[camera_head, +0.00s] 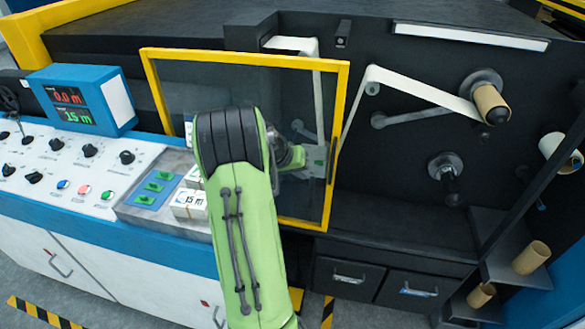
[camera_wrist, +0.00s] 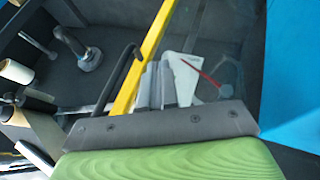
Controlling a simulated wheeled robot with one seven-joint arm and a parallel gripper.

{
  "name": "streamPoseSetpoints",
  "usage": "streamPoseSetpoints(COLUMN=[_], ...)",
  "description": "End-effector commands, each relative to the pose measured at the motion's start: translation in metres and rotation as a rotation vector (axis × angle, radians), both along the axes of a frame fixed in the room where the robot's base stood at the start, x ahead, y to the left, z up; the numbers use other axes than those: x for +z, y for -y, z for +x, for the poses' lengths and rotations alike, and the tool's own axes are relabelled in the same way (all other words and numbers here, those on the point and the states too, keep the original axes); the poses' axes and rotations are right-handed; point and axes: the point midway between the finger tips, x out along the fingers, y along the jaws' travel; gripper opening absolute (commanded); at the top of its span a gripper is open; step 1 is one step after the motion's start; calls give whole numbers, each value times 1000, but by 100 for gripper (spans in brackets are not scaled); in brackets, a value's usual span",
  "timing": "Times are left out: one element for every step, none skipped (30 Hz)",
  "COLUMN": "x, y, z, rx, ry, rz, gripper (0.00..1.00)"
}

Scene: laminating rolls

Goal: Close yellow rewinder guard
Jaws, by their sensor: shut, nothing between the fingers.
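The yellow rewinder guard (camera_head: 342,130) is a clear panel in a yellow frame, standing in front of the left part of the dark machine. In the head view its right edge carries a dark handle (camera_head: 333,160). The right part of the rewinder is uncovered. My gripper (camera_head: 322,162) is shut at the inner side of the frame's right edge, beside the handle; I cannot tell whether it touches. In the wrist view the shut fingers of my gripper (camera_wrist: 160,82) lie just right of the yellow frame bar (camera_wrist: 138,70) and the dark handle (camera_wrist: 122,68).
A rewind shaft with a cardboard core (camera_head: 490,103) and an empty lower shaft (camera_head: 446,170) stick out at the right. Cardboard cores (camera_head: 530,258) stand on a shelf at lower right. A control panel (camera_head: 70,165) and a blue display box (camera_head: 82,98) stand at the left.

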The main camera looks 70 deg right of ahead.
Motion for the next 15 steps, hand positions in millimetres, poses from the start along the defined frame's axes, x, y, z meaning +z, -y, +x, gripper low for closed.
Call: streamPoseSetpoints(x=[-11,-17,-16,-15,-15,-14,-14,-14,-14,-14,-14,-13,-13,-13,-13], y=[5,8,11,13,14,15,16,17,18,19,19,19,19,20,19], z=[-5,-7,-14,-20,-25,-31,-34,-37,-40,-42,-43,-44,-44,-44,-44], rx=[-4,-3,-6,-4,-5,-4,-4,-1,-1,0,0,1,1,2,2], ry=[-1,-1,2,2,2,2,2,2,2,3,2,2,2,1,1], rz=[2,3,-1,-2,-1,-1,0,0,-1,-1,-1,0,0,0,0], gripper=[0,0,0,0,0,0,0,0,0,0,0,0,0,0,0])
